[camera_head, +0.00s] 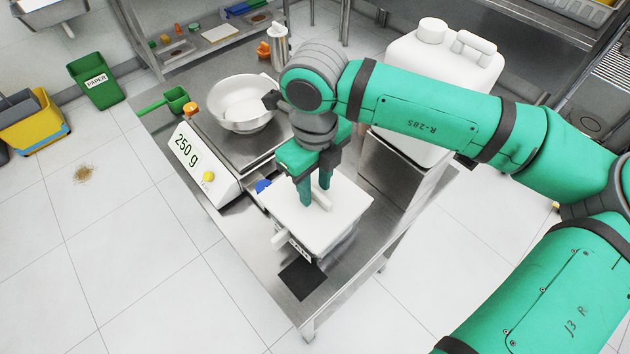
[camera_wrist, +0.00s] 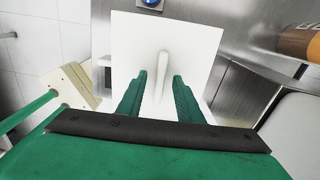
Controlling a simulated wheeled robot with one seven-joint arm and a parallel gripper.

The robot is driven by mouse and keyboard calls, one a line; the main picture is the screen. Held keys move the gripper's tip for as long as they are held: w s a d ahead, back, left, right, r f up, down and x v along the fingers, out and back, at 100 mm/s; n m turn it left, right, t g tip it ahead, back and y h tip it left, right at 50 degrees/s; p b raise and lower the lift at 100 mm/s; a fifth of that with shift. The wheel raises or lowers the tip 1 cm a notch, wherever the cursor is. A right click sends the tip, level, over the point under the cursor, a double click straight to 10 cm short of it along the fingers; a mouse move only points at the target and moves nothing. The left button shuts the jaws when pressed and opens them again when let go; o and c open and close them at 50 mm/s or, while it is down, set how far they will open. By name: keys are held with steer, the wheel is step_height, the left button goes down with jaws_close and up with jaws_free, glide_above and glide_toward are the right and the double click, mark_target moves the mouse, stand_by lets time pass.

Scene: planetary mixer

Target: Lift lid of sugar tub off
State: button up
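The sugar tub (camera_head: 318,256) stands on the metal table, a pale box with a lettered label on its front, mostly hidden under its lid. The flat white square lid (camera_head: 345,210) lies on top, and it also shows in the wrist view (camera_wrist: 200,40). A white bar handle (camera_head: 322,198) runs across the lid's middle; in the wrist view the handle (camera_wrist: 164,70) points away between the fingers. My gripper (camera_head: 315,195) is above the lid with its green fingers apart, one on each side of the handle. In the wrist view the gripper (camera_wrist: 160,82) shows gaps beside the handle.
A scale (camera_head: 205,175) reading 250 g with a white bowl (camera_head: 240,105) stands left of the tub. A large white canister (camera_head: 430,85) stands behind right. A green scoop (camera_head: 176,99) and a metal bottle (camera_head: 278,47) are farther back. A black mat (camera_head: 302,280) lies in front.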

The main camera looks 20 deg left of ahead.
mark_target(315, 191)
jaws_close()
steer(key=shift+r, duration=0.15)
steer(key=shift+r, duration=1.1)
steer(key=shift+r, duration=2)
